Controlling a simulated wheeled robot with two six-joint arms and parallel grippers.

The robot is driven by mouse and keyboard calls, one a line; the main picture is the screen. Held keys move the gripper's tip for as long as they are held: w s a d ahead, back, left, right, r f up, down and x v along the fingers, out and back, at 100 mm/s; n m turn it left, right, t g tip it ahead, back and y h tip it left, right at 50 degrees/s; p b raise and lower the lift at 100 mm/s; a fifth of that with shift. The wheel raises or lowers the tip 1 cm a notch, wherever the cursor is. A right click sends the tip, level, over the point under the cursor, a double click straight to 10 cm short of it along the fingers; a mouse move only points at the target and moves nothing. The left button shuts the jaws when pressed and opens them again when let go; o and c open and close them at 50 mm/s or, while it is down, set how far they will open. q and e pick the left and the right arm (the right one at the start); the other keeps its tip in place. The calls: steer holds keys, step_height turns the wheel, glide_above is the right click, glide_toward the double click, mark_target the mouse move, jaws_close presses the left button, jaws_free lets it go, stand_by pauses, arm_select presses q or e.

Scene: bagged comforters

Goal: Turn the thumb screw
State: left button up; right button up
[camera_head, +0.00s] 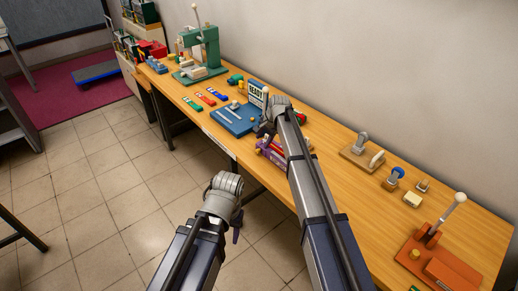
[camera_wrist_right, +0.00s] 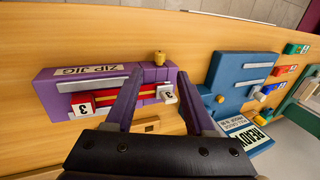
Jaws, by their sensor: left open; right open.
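A purple jig labelled ZIP JIG (camera_wrist_right: 105,73) lies on the table. A small brass-yellow knob (camera_wrist_right: 159,58) stands at its edge; I cannot tell if this is the thumb screw. My right gripper (camera_wrist_right: 160,82) is open above the jig, its fingers apart on either side of a red and yellow strip (camera_wrist_right: 144,94), with nothing visibly held. In the head view the right gripper (camera_head: 266,128) hides part of the purple jig (camera_head: 272,153). My left gripper (camera_head: 237,222) hangs open and empty in front of the table, away from the jig.
A blue jig (camera_wrist_right: 235,78) with a READY sign (camera_wrist_right: 247,140) is beside the purple one. A green press (camera_head: 200,52) stands at the far end of the table.

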mark_target(258, 150)
steer(key=b+x, duration=0.6)
steer(key=x, duration=0.1)
steer(key=shift+w+a+f+b, duration=0.1)
steer(key=shift+f+b, duration=0.2)
steer(key=shift+b, duration=0.05)
steer(key=shift+c, duration=0.3)
jaws_close()
